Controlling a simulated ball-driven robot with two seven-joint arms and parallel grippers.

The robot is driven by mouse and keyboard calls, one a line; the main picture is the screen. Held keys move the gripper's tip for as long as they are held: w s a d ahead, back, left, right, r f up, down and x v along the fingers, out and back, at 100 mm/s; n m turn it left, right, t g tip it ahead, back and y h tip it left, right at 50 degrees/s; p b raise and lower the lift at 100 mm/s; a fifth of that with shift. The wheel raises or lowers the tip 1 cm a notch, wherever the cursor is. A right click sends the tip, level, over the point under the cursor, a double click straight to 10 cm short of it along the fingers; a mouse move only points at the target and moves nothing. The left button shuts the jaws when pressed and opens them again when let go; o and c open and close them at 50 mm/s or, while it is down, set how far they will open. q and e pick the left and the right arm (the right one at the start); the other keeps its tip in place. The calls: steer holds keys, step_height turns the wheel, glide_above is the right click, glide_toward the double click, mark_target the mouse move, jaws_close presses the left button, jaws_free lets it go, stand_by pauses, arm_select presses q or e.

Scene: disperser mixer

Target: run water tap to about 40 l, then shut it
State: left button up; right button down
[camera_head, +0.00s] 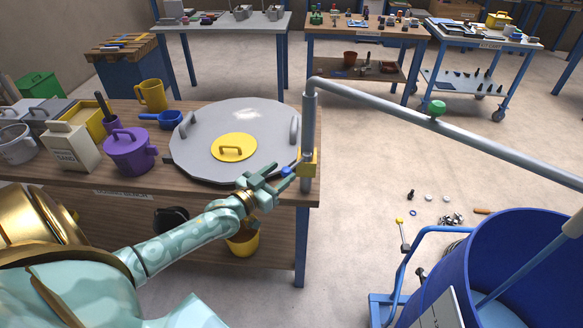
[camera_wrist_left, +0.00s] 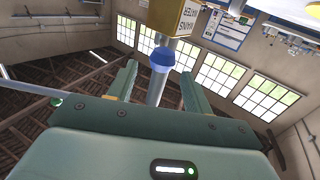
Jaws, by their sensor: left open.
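The water tap is a grey upright pipe (camera_head: 309,115) at the right end of the wooden bench, with a yellow box (camera_head: 307,162) and a small blue knob (camera_head: 286,171). My left gripper (camera_head: 279,180) is open at the knob. In the left wrist view, the blue knob (camera_wrist_left: 161,57) shows between the spread fingers, near their tips, below the yellow box (camera_wrist_left: 172,16) marked mains water. I cannot tell whether the fingers touch it. The blue drum (camera_head: 468,246) stands at lower right; a pale blue patch shows inside, but I cannot tell a water level. My right gripper is out of view.
A long grey pipe (camera_head: 475,133) with a green knob (camera_head: 437,108) runs from the upright towards the right edge. A large grey lid (camera_head: 215,115) and a purple pot (camera_head: 128,155) are on the bench. Small items lie on the floor between bench and drum.

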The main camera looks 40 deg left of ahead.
mark_target(290, 167)
arm_select(q)
steer(key=w+b, duration=0.1)
steer(key=w, duration=0.4)
steer(key=shift+d, duration=0.15)
jaws_close()
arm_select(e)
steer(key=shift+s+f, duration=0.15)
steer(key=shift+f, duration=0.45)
